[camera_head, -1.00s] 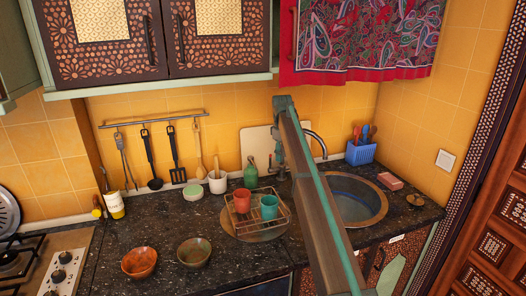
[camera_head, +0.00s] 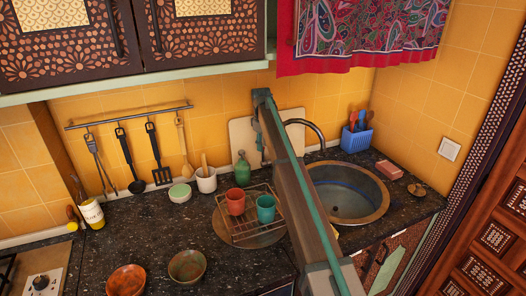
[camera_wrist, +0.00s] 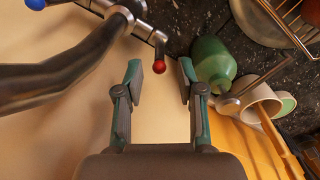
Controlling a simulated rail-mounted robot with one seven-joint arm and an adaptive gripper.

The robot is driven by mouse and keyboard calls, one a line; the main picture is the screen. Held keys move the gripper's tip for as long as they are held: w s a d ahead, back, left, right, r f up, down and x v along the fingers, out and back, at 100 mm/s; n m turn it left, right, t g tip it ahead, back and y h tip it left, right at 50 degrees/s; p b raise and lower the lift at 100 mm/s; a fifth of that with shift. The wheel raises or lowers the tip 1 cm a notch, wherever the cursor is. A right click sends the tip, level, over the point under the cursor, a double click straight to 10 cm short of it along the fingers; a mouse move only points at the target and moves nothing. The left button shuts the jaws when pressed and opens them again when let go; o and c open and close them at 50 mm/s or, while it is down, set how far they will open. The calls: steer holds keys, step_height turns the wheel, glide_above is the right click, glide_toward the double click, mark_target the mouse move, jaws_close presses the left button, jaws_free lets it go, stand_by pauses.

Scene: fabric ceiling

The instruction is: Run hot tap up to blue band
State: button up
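The curved metal tap (camera_head: 316,128) stands behind the round sink (camera_head: 378,212), partly hidden by my arm. A blue band (camera_head: 345,184) runs around the sink's inner wall; I see no clear water stream or water surface. In the wrist view the tap (camera_wrist: 50,72) is at the left, with a red-tipped handle (camera_wrist: 160,40) and a blue-tipped handle (camera_wrist: 37,4). My gripper (camera_wrist: 161,68) is open and empty, its fingertips just short of the red tip and apart from it. In the head view my arm mostly hides the gripper.
A green bottle (camera_head: 242,169) stands close to the gripper, also in the wrist view (camera_wrist: 211,63). A wire rack (camera_head: 240,235) with two cups, a utensil pot (camera_head: 206,180) and a cutting board (camera_head: 240,135) are nearby. A blue caddy (camera_head: 356,140) stands behind the sink.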

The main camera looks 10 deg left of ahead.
mark_target(263, 162)
steer(key=shift+w+f+p, duration=0.15)
steer(key=shift+f+p, duration=0.5)
steer(key=shift+f, duration=1.85)
jaws_close()
